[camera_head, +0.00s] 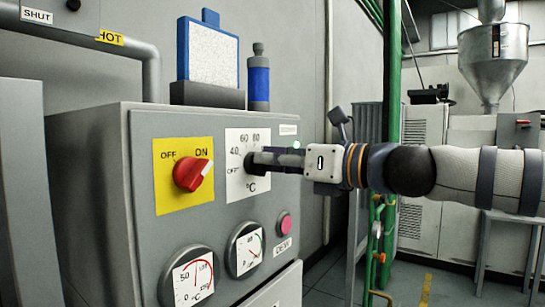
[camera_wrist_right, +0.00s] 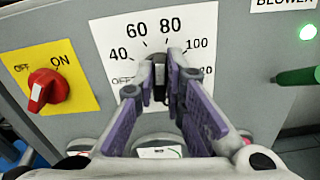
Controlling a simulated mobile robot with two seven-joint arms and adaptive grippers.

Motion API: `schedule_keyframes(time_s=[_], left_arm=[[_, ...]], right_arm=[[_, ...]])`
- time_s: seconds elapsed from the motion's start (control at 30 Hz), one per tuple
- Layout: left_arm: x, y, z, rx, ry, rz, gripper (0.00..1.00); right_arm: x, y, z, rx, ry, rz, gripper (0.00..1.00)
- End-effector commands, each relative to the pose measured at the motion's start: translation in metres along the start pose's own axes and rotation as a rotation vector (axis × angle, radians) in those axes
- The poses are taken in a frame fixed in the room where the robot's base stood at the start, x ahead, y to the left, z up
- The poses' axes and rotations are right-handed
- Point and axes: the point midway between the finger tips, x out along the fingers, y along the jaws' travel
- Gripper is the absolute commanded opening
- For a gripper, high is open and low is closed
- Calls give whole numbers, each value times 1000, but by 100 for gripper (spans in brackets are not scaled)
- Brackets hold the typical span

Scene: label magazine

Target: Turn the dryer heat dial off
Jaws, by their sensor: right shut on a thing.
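The black heat dial (camera_head: 250,164) sits on a white scale plate (camera_head: 236,187) on the grey dryer panel. The plate carries OFF, 40, 60, 80 and more numbers with °C. My right gripper (camera_head: 256,160) reaches in from the right, with its fingertips at the dial. In the right wrist view, the purple-padded fingers are shut on the dial (camera_wrist_right: 159,74) from both sides and hide much of it. A light mark at the dial's top appears to point up, between 60 and 80. My left gripper is not in view.
A red ON/OFF switch (camera_head: 192,174) on a yellow plate is left of the dial. Gauges (camera_head: 246,249) and a pink button (camera_head: 284,224) lie below. A green light (camera_wrist_right: 307,32) and a green rod (camera_wrist_right: 298,76) are at the right. Green pipes (camera_head: 391,130) stand behind my arm.

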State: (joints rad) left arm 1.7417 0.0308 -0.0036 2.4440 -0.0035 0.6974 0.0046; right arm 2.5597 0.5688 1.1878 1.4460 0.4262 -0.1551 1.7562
Motion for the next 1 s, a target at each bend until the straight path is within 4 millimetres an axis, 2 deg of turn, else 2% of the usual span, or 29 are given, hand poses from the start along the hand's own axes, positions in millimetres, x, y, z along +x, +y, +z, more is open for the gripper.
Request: schedule_keyframes(time_s=[0.4,1.0], left_arm=[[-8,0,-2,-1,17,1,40],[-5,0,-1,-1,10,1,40]], right_arm=[[0,5,0,-393,0,2,0],[0,8,-6,-963,1,1,0]])
